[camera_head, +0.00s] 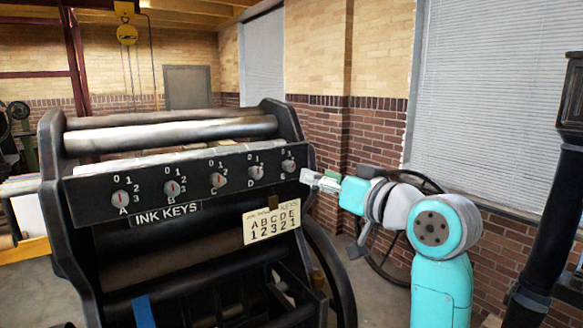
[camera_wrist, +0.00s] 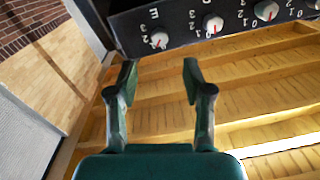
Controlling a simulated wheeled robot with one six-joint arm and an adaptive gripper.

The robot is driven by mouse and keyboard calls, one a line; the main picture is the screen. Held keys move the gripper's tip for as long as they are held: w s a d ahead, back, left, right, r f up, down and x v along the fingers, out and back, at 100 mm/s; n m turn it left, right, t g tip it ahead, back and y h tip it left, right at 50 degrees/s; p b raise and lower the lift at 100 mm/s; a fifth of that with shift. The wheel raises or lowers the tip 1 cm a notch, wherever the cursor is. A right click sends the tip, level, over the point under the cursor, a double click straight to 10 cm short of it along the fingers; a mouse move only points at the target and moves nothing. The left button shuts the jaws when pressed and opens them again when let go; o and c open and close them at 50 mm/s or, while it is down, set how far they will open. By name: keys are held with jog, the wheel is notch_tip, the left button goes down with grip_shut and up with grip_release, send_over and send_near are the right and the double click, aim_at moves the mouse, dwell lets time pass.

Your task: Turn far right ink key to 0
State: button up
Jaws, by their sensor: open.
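The far right ink key, E (camera_head: 288,165), is a round light knob at the right end of the black ink-key panel. In the wrist view the picture is upside down, and knob E (camera_wrist: 159,40) is the leftmost one, beside a white E and numbers. Its red pointer mark is small, and I cannot tell exactly which number it points to. My gripper (camera_head: 308,179) is just right of and slightly below this knob. In the wrist view my gripper (camera_wrist: 160,76) has its fingers spread, with nothing between them. Knob E lies beyond the fingertips, apart from them.
Keys A (camera_head: 121,198), B (camera_head: 172,188), C (camera_head: 218,180) and D (camera_head: 255,172) sit in a row left of E. A card (camera_head: 271,222) reading ABCDE over 12321 hangs below the panel. The press's black side frame (camera_head: 290,125) stands by the panel's right end.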

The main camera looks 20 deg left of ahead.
aim_at(292, 167)
jog(key=x, duration=1)
jog(key=shift+d, duration=0.1)
grip_shut()
